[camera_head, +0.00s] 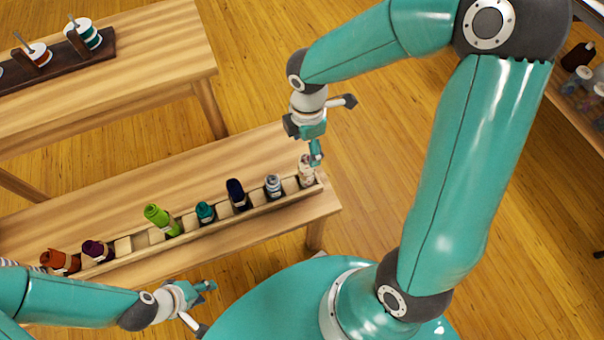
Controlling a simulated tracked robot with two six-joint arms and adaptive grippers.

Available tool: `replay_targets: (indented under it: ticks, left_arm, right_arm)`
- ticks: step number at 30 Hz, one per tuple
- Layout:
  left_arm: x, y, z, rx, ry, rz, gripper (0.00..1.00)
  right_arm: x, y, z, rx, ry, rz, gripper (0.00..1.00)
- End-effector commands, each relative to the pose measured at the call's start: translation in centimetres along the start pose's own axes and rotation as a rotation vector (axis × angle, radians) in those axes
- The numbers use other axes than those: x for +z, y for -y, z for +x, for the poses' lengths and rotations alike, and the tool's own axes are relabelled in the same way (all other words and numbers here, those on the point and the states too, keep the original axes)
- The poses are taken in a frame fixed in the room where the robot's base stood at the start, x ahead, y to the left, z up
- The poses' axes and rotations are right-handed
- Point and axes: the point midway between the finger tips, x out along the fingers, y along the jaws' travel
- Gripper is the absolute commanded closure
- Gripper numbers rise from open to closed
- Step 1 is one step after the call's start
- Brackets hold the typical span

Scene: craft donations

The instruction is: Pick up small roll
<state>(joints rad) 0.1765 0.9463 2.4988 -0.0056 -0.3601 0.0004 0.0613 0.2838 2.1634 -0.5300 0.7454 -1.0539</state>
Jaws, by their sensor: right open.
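Several rolls stand or lean in a narrow wooden rack (127,246) on the near bench. From left they are orange-brown (62,262), purple (97,250), bright green (160,219), teal (205,212), navy (237,194), grey-blue (272,186) and pale patterned (306,172). The teal and grey-blue ones look small; which one is meant I cannot tell. My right gripper (331,128) is open and empty above the rack's right end, one finger close over the pale roll; contact is unclear. My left gripper (201,305) is near the bench's front edge, its fingers seemingly spread, with nothing in it.
The rack has empty slots between the purple and green rolls. Another wooden table (150,60) at the upper left bears a dark holder (62,57) with spools. A shelf with jars (577,57) stands at the right edge. Wooden floor lies around the bench.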

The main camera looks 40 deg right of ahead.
Motion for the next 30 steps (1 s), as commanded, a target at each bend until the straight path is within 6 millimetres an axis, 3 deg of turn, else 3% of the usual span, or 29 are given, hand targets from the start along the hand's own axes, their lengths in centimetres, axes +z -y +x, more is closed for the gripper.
replay_targets:
  ticks: [3, 11, 21, 30]
  left_arm:
    - [0.0, 0.3, 0.8, 0.000, 0.000, 0.000, 0.60]
    - [0.0, 0.4, 1.1, 0.000, 0.000, 0.000, 0.60]
    - [0.0, 1.0, 2.9, 0.000, 0.000, 0.000, 0.60]
    - [0.0, 1.0, 2.9, 0.000, 0.000, 0.000, 0.60]
  right_arm:
    - [0.0, 0.0, 2.2, -0.002, 0.000, 0.001, 0.27]
    - [-0.1, 0.1, 3.6, -0.001, -0.001, 0.001, 0.27]
    - [-0.3, 0.4, 8.0, -0.003, -0.001, 0.001, 0.27]
    - [-0.3, 0.3, 8.2, 0.000, -0.002, 0.000, 0.29]
